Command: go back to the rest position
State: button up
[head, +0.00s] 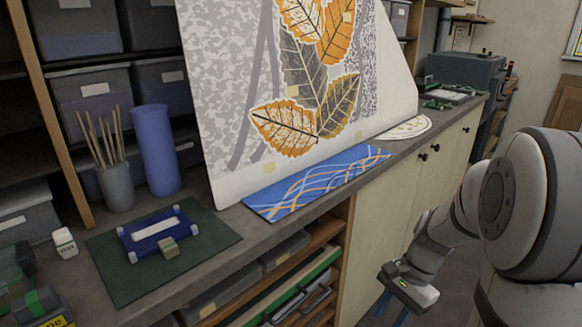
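My arm hangs at the right of the head view, in front of the cupboard doors. My gripper (395,307) points down beside the counter front, low in the picture. Two blue finger-like parts show under it with a gap between them, so it looks open. I see nothing held in it. The fingertips are close to the lower picture edge and partly hard to make out.
On the counter are a dark green mat (112,275) with a blue tray (139,242) and a small block (168,247), a blue cylinder (157,150), a stick holder (117,187), a blue patterned panel (300,190) and a large leaf-painted panel (225,100). Open shelves lie below.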

jog(key=s+a+r+n+t+h+p, duration=0.2)
jog(key=s+r+n+p, duration=0.2)
jog(key=r, duration=0.5)
jog(key=s+a+r+n+t+h+p, duration=0.1)
jog(key=r+n+p, duration=0.4)
jog(key=r, duration=0.5)
jog(key=s+a+n+t, duration=0.1)
jog(key=s+a+n, duration=0.1)
jog(key=shift+s+a+n+t+h, duration=0.3)
jog(key=shift+s+h, duration=0.1)
